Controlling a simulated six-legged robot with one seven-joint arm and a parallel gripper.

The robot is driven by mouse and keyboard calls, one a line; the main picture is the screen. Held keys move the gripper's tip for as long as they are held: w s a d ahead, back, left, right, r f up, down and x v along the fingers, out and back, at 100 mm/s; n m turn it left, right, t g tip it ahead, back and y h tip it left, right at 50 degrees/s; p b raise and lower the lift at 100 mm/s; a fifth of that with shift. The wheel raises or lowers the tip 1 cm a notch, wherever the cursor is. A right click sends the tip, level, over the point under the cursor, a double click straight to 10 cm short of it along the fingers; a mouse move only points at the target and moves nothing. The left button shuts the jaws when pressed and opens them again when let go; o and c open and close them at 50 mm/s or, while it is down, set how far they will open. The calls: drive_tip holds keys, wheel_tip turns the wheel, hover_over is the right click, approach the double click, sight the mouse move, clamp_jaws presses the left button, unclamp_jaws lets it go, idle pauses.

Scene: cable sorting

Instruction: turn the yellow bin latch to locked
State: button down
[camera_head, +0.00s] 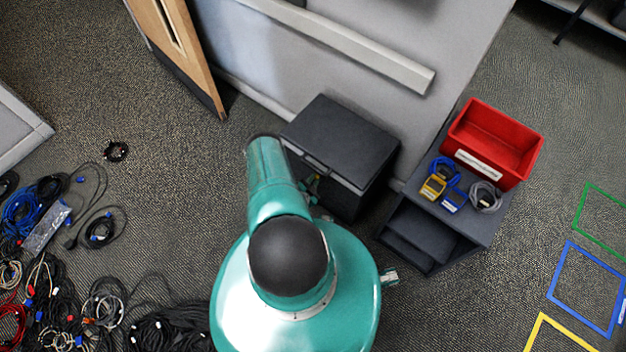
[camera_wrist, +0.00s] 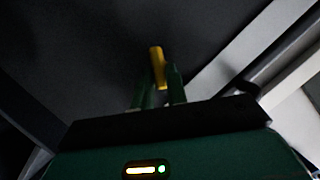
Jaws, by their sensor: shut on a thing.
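The yellow latch (camera_wrist: 156,56) is a short bar in the wrist view, near upright in the picture with its top leaning slightly left. My gripper (camera_wrist: 160,82) has its two green fingers around the latch's lower part and is shut on it. The bin's lid is down. My arm hides most of the latch there, and I cannot tell whether it is locked.
A dark shelf unit (camera_head: 467,218) stands right of the bin with a red bin (camera_head: 498,135) and coiled cables on it. A grey partition (camera_head: 455,30) is behind. Tangled cables (camera_head: 60,290) lie on the floor at left. Coloured floor outlines (camera_head: 588,285) are at right.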

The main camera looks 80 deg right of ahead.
drive_tip(key=shift+s+a+f+m+t, duration=0.1)
drive_tip(key=shift+m+t, duration=0.3)
drive_tip(key=shift+m, duration=0.3)
drive_tip(key=c, duration=1.4)
unclamp_jaws()
